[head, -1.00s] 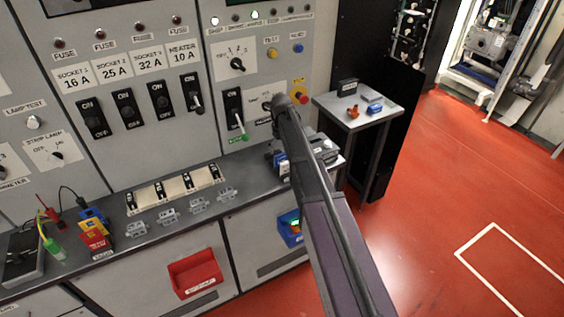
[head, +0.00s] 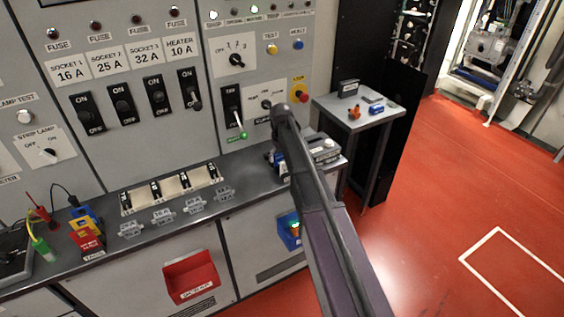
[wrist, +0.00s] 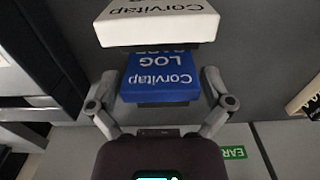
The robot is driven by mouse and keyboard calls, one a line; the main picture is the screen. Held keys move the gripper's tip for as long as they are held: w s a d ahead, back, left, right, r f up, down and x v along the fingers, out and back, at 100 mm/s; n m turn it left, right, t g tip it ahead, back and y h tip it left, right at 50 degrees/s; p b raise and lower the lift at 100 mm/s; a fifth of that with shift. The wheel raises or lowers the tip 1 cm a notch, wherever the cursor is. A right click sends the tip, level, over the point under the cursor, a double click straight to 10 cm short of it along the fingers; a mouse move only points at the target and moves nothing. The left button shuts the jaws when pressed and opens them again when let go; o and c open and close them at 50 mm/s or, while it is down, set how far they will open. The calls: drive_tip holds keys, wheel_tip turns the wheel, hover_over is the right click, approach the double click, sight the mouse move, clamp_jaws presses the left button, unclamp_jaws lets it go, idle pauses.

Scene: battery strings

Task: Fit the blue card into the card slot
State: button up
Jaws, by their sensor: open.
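The blue card (wrist: 160,82), printed "Corvitap LOG", sits in the middle of the wrist view, its lettering upside down. It is close to the near edge of a white Corvitap unit (wrist: 158,22). I cannot tell whether the card's far end is inside the unit; the slot itself is not clearly visible. My gripper (wrist: 160,76) is open, one finger on each side of the card, with visible gaps. In the head view my arm reaches over the bench's right end, where a bit of blue (head: 281,168) shows beside the gripper; the arm hides most of this spot.
A pale boxy device (head: 325,152) stands at the bench's right end. A switch panel (head: 130,60) rises behind the bench. Grey connectors (head: 163,216) line the bench's front. A small side table (head: 385,112) holds small items. The red floor (head: 440,200) at right is clear.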

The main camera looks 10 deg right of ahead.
idle(0.3)
drive_tip(key=c, duration=0.9)
drive_tip(key=shift+r, duration=0.2)
wheel_tip(320, 180, up, 10)
drive_tip(key=p, duration=1)
drive_tip(key=shift+f, duration=0.2)
